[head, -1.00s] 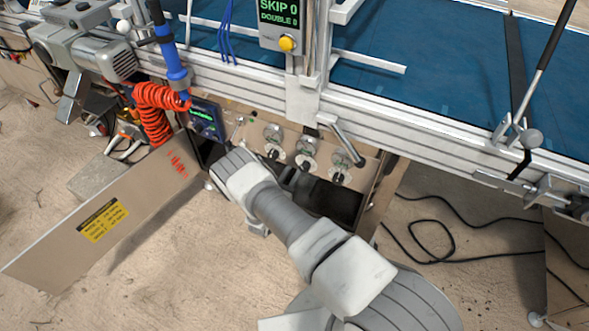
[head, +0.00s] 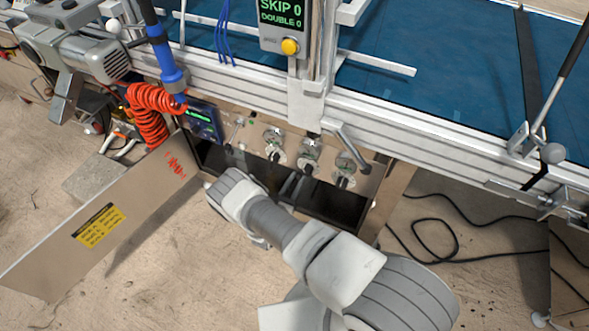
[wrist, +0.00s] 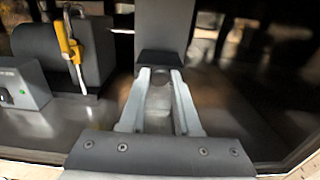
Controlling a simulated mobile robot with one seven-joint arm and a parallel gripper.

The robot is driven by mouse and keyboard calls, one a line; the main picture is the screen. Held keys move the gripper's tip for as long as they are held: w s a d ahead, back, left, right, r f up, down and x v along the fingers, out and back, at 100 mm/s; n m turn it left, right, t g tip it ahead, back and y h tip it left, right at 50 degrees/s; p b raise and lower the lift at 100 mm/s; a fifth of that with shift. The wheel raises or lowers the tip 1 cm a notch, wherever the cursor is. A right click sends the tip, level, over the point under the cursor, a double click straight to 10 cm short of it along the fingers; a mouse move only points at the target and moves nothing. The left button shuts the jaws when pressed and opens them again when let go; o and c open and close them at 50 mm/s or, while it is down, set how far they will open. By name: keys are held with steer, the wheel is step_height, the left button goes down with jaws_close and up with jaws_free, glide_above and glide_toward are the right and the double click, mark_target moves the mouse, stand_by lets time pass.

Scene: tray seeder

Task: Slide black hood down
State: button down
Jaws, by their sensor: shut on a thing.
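In the wrist view, a dark grey upright piece with a black lower edge, which looks like the black hood (wrist: 163,28), stands straight ahead. My gripper (wrist: 160,74) has its two light grey fingers closed about the black lower edge. The face between the fingertips is partly hidden. In the head view, my arm reaches to the open cabinet under the blue conveyor. My forearm and wrist cover the fingers there, and I cannot make out the hood in the dark opening.
A grey housing (wrist: 50,45) with a yellow-handled lever (wrist: 68,40) stands left of the fingers. The control panel (head: 322,160) with gauges and knobs is above the opening. An open cabinet door (head: 130,215) hangs at left. A black cable (head: 437,240) lies on the floor at right.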

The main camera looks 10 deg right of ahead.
steer(key=shift+a+f, duration=0.1)
steer(key=shift+f, duration=0.95)
steer(key=c, duration=0.6)
jaws_free()
steer(key=shift+c, duration=0.2)
